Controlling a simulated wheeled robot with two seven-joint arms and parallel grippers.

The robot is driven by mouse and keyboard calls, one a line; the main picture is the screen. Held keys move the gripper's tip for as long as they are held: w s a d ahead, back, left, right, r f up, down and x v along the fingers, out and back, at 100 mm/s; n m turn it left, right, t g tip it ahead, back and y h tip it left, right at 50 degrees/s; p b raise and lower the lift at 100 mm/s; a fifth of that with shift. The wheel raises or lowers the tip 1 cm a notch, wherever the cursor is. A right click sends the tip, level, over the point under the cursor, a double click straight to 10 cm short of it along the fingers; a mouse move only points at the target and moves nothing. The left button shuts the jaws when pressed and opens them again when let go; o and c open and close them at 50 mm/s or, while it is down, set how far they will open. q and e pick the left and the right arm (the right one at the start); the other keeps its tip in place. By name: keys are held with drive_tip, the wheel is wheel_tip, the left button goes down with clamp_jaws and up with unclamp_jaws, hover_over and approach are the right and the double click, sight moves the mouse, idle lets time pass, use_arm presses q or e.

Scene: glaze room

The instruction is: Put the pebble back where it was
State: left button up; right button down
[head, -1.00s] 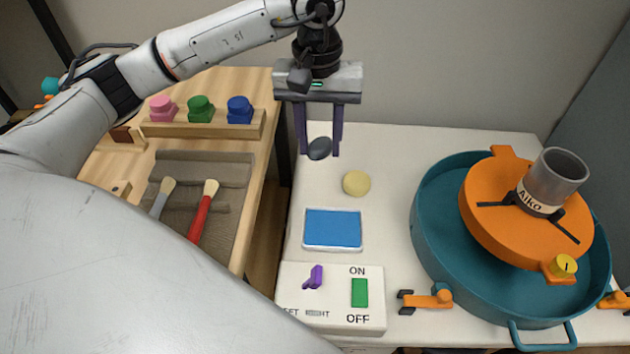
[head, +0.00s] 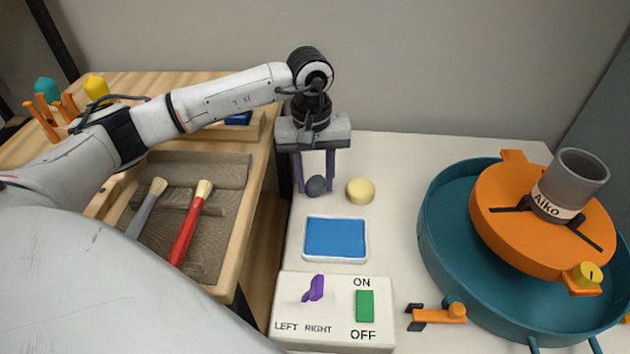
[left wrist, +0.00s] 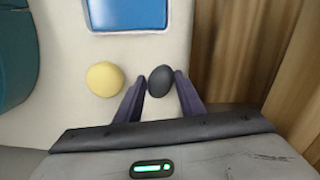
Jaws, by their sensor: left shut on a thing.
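The dark grey pebble (head: 316,186) is between the purple fingers of my left gripper (head: 315,184), which is shut on it. In the left wrist view the pebble (left wrist: 160,81) sits at the fingertips of the gripper (left wrist: 160,88). It is low over the white table (head: 400,225), left of a round pale yellow sponge-like thing (head: 360,191) and behind a blue pad in a white tray (head: 336,238). I cannot tell whether the pebble touches the table. My right gripper is not in view.
A switch box (head: 335,337) with a purple lever and green switch stands in front. A teal basin (head: 440,270) with an orange wheel (head: 500,225) and grey cup fills the right. A wooden bench with brushes (head: 190,222) is left, across a gap.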

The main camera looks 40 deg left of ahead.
sight(313, 183)
use_arm(q)
drive_tip(key=shift+f, duration=0.3)
drive_tip(key=shift+f, duration=0.1)
drive_tip(key=shift+f, duration=0.15)
drive_tip(key=o, duration=1)
wheel_tip(313, 183, up, 12)
drive_tip(key=p, duration=0.1)
drive_tip(key=shift+s+a+r, duration=0.15)
drive_tip(key=shift+r, duration=0.1)
